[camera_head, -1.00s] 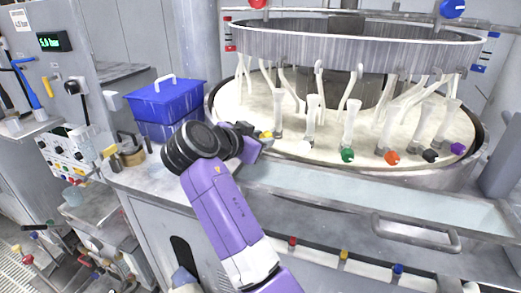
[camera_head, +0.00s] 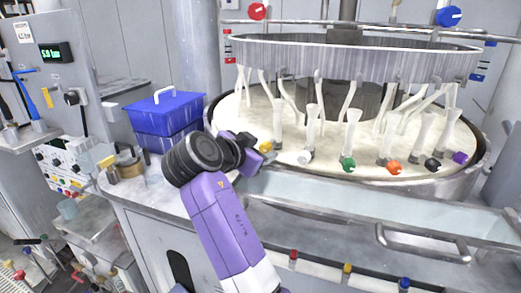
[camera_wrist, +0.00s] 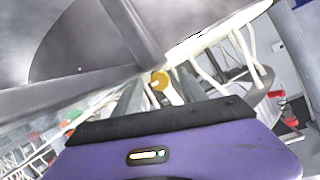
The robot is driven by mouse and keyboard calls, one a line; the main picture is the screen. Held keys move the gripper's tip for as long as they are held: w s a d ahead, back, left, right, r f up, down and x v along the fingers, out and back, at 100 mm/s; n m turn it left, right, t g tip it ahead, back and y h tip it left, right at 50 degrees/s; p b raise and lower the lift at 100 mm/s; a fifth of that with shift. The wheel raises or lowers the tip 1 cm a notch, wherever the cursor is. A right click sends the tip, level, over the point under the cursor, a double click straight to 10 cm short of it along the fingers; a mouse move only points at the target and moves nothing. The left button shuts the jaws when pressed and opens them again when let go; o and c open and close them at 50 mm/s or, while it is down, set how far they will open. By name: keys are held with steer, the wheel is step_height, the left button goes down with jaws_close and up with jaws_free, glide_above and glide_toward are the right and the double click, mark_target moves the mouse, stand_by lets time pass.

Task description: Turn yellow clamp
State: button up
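The yellow clamp (camera_head: 266,147) is a small knob at the lower end of a pale tube at the left front of the round platen (camera_head: 240,120). My gripper (camera_head: 258,160) is close beside it at the platen's left front rim. In the wrist view the yellow clamp (camera_wrist: 160,80) shows ahead, between the two grey fingers of my gripper (camera_wrist: 160,92). The fingers stand apart, and I see no clear contact with the clamp. The fingertips are small and partly hidden in the head view.
White (camera_head: 304,157), green (camera_head: 347,165), orange (camera_head: 394,167), black (camera_head: 432,164) and purple (camera_head: 460,157) clamps line the platen's front. A trough with a handle (camera_head: 424,244) lies in front. A blue box (camera_head: 160,120) stands left of my arm.

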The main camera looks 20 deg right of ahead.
steer(key=shift+b+v, duration=0.5)
steer(key=shift+v, duration=3.45)
